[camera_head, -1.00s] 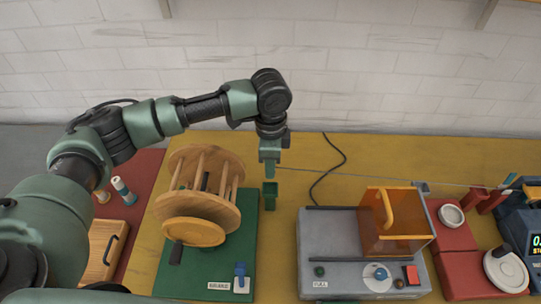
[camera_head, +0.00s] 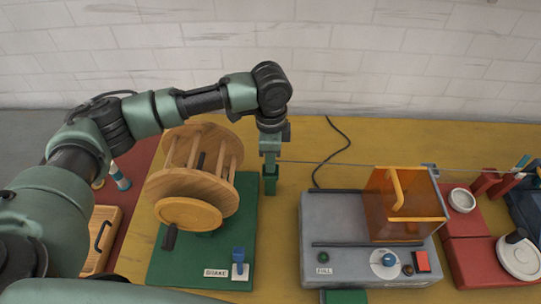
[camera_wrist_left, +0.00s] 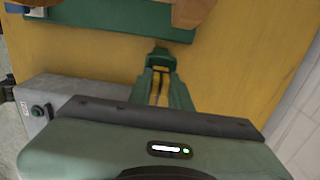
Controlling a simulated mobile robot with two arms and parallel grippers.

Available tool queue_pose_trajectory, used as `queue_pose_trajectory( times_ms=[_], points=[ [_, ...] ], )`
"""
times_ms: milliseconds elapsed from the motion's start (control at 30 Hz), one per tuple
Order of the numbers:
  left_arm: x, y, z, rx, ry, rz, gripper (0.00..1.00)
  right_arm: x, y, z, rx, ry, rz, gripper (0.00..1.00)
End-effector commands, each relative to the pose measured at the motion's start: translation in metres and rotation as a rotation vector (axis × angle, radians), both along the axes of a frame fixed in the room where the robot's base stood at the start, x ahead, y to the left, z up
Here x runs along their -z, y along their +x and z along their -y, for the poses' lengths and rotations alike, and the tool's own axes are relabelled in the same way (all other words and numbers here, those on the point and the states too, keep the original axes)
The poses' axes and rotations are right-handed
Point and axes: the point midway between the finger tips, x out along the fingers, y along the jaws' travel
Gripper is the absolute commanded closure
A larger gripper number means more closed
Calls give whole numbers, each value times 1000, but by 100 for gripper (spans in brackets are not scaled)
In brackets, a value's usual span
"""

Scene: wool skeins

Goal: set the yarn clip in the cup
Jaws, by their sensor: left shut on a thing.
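In the head view my left gripper (camera_head: 270,162) points straight down just beyond the right edge of the green board. It is shut on the yarn clip, which is mostly hidden between the fingers. A thin strand of yarn runs off to the right from the fingers. The small green cup (camera_head: 270,187) stands directly under the fingertips. In the left wrist view the fingers (camera_wrist_left: 162,85) reach down to dark green at the cup's place. I cannot tell whether the clip is inside the cup or just above it. My right gripper is not in view.
A wooden winder (camera_head: 190,175) stands on the green board (camera_head: 175,265), left of my gripper. A grey machine (camera_head: 330,225) with an orange cover (camera_head: 405,205) stands to the right. A white dish (camera_head: 462,200) is farther right. Yellow table behind the machine is clear apart from a cable.

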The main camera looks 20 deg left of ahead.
Motion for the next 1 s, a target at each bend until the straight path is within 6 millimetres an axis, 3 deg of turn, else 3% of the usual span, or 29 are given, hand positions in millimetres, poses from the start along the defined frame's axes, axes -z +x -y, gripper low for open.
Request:
queue_pose_trajectory(
  times_ms=[400,433,500,533,867,1000],
  points=[
    [9,0,0,1,0,0,100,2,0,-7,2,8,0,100],
    [9,0,0,1,0,0,78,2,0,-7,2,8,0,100],
    [9,0,0,1,0,0,59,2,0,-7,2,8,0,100],
    [9,0,0,1,0,0,55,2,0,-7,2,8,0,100],
    [7,0,0,1,0,1,55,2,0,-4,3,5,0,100],
    [-7,1,0,0,0,2,55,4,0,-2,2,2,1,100]
  ],
)
